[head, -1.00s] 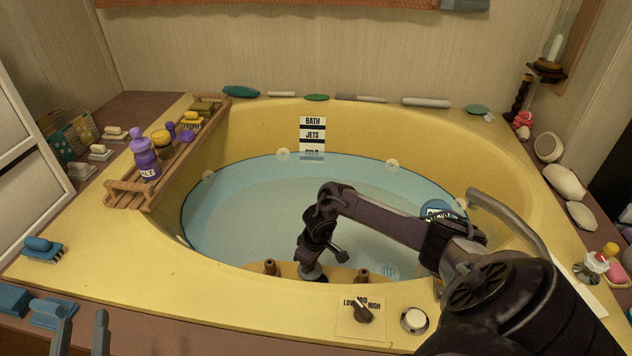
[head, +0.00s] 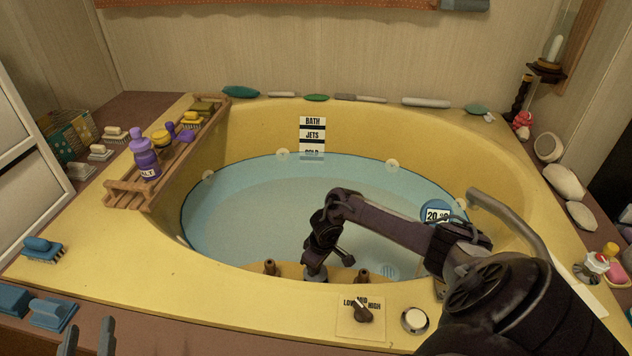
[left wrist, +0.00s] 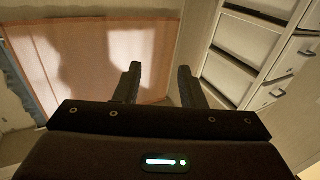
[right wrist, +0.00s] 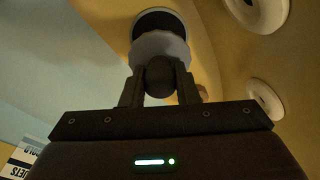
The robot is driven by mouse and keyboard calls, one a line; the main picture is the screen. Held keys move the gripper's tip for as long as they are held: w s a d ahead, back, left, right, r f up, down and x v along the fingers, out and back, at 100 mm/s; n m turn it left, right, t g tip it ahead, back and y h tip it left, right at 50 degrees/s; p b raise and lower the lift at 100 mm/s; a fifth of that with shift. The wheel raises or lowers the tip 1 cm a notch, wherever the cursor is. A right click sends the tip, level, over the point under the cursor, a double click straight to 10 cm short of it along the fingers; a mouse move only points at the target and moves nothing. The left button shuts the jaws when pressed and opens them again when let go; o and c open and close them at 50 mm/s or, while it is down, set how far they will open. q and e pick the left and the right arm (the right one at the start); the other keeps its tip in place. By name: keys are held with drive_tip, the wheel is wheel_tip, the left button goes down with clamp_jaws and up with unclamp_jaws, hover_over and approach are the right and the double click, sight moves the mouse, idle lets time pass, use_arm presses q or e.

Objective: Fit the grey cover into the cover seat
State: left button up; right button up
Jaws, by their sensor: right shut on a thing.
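My right gripper (right wrist: 158,80) is shut on the dark round knob of the grey cover (right wrist: 160,46), as the right wrist view shows. The cover's pale grey disc is just beyond the fingertips. Behind it is a dark round opening, the cover seat (right wrist: 160,20), in the yellow tub wall. The disc overlaps its lower edge in this view; I cannot tell whether they touch. In the head view my right arm bends down inside the near tub wall, where the cover and seat cannot be made out. My left gripper (head: 88,338) is open and empty at the lower left.
Pale round fittings (right wrist: 267,99) sit beside the seat in the right wrist view. Two brown pegs (head: 270,267) flank my right wrist. A dial (head: 362,313) and a white button (head: 414,319) are on the near rim. A wooden rack (head: 160,182) with bottles stands left.

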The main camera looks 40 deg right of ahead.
sight(316, 275)
use_arm(q)
wheel_tip(316, 275, down, 4)
drive_tip(key=g, duration=0.2)
use_arm(e)
drive_tip(key=shift+f, duration=0.75)
drive_tip(key=shift+f+b, duration=0.5)
drive_tip(key=shift+f, duration=0.1)
drive_tip(key=shift+f+b, duration=0.4)
drive_tip(key=shift+f, duration=0.85)
use_arm(q)
wheel_tip(316, 275, up, 16)
drive_tip(key=s+a+t+h, duration=0.1)
drive_tip(key=s+t+h, duration=0.1)
drive_tip(key=t, duration=0.6)
drive_tip(key=shift+a+r, duration=0.15)
drive_tip(key=shift+a, duration=0.25)
use_arm(e)
drive_tip(key=o, duration=1)
use_arm(q)
drive_tip(key=shift+s, duration=0.1)
use_arm(e)
drive_tip(key=shift+o, duration=0.2)
